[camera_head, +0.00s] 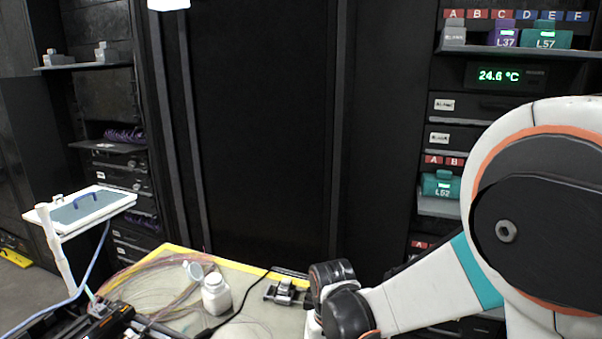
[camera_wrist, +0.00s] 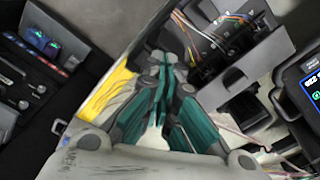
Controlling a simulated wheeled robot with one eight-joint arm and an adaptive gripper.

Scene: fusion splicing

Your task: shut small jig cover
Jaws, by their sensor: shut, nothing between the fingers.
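My gripper (camera_wrist: 160,62) shows in the wrist view with its teal-padded fingers together and empty. It is over a work area with coloured fibres. In the head view its fingers are not visible; only my arm shows at lower right. A small grey metal device (camera_head: 286,292), possibly the jig, sits on the work mat just left of my arm in the head view. Its cover is too small to make out there. In the wrist view a grey panel (camera_wrist: 262,32) stands raised beside a dark unit; I cannot tell whether it is the jig cover.
A device with a lit screen (camera_wrist: 313,88) is at the wrist view's right edge. Shelves with teal boxes (camera_head: 543,38) stand behind.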

